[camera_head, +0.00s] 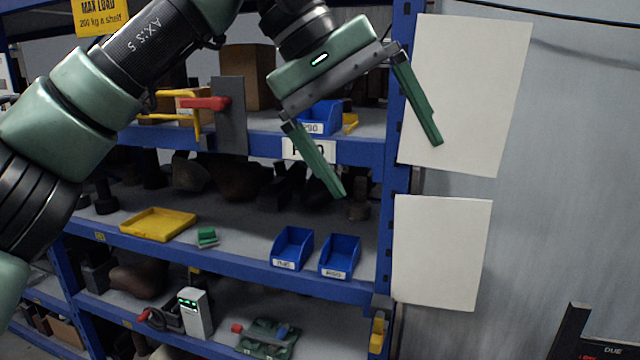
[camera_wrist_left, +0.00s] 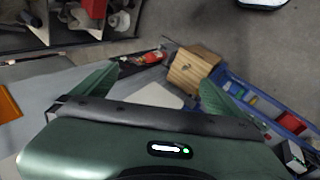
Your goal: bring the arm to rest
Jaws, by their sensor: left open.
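My left gripper (camera_head: 390,168) is in the upper middle of the head view, at the end of my green and black left arm (camera_head: 90,95). Its two green fingers are spread wide, with nothing between them. It hangs in front of the shelf rack (camera_head: 345,150), and one finger overlaps the upper white sheet on the wall. In the left wrist view the green fingers (camera_wrist_left: 155,90) are also apart and empty, with the floor and a wooden box (camera_wrist_left: 190,70) beyond. My right gripper is in neither view.
The blue rack holds a yellow tray (camera_head: 158,224), small blue bins (camera_head: 292,248), a brown box (camera_head: 247,77) and a red-handled clamp (camera_head: 230,115). White sheets (camera_head: 440,252) hang on the grey wall at right. A dark screen (camera_head: 590,335) stands at lower right.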

